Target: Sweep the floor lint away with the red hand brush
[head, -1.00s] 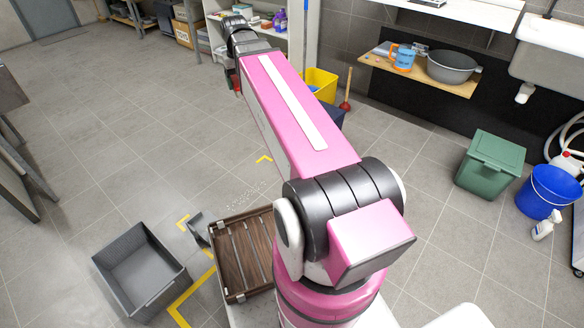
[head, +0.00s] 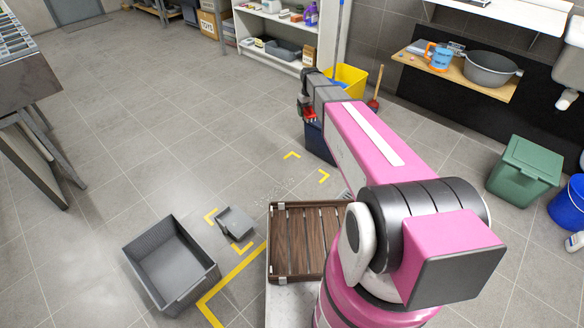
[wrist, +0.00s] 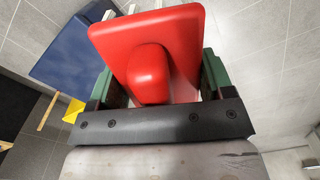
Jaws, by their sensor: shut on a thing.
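My gripper (head: 307,108) is in the upper middle of the head view, raised above the floor beside a dark blue bin. It is shut on the red hand brush (head: 310,118). In the wrist view the red brush (wrist: 150,45) fills the space between the greenish fingers (wrist: 158,88); its bristles are mostly hidden. The floor lint (head: 268,190) shows as faint pale specks on the tiles, nearer to me than the gripper and apart from the brush. A grey dustpan (head: 236,222) lies on the floor to the left of the lint, among yellow corner marks.
A grey open crate (head: 208,280) stands at the lower left. A wooden slatted tray (head: 275,240) is close in front of me. The dark blue bin (head: 318,145) and yellow bucket (head: 352,76) stand beyond the lint. A plunger (head: 374,98) is nearby. Floor at left is open.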

